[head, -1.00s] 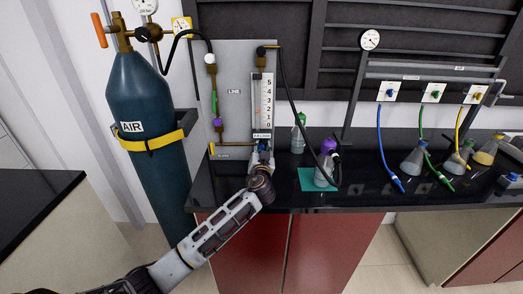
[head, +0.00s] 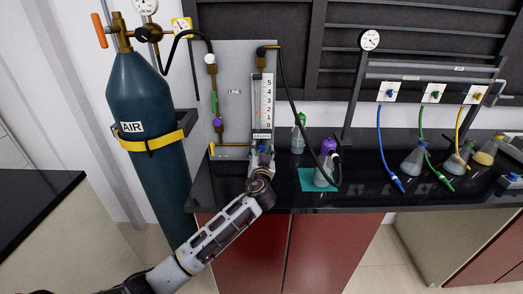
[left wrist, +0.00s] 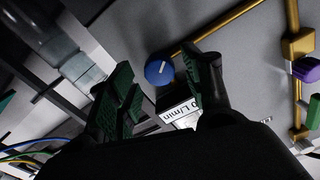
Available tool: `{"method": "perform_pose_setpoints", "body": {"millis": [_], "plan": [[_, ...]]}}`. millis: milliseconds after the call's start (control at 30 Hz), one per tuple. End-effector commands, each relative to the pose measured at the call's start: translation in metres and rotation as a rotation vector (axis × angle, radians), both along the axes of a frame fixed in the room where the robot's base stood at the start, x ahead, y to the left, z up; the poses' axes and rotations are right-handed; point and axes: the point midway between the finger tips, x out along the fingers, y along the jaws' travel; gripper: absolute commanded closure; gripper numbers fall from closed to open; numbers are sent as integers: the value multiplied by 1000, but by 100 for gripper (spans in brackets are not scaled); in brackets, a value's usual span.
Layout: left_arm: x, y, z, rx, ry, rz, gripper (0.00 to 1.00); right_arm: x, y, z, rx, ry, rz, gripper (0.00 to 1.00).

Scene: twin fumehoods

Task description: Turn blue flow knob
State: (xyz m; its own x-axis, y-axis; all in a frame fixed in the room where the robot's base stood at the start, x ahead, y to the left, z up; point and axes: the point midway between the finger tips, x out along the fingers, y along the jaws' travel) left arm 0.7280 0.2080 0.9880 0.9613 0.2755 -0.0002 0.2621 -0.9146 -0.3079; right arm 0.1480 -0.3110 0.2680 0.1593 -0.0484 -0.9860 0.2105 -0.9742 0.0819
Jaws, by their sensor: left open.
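The blue flow knob (left wrist: 159,70) is round with a pale line across its face and sits on the grey panel in the left wrist view. My left gripper (left wrist: 157,84) is open. Its two dark green fingers are on either side of the knob in that view, and I cannot tell whether they touch it. In the head view my left gripper (head: 261,157) is at the foot of the flow meter (head: 267,105), where it mostly hides the knob. My right gripper is not in view.
A brass pipe (left wrist: 220,25) runs beside the knob, with a purple valve (left wrist: 306,69) further right. A blue AIR cylinder (head: 150,110) stands left. A purple-capped bottle (head: 326,168) on a teal mat (head: 307,181) stands right of the gripper, with a black hose above.

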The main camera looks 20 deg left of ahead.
Motion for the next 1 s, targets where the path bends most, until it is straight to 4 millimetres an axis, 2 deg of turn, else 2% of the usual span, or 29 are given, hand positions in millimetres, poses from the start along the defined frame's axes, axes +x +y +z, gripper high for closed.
{"method": "perform_pose_setpoints", "body": {"millis": [700, 1000], "plan": [[-73, -21, 0, -1, 1, 0, 50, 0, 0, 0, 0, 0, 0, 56], [-95, -27, 0, 1, 1, 1, 50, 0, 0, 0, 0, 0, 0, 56]]}}
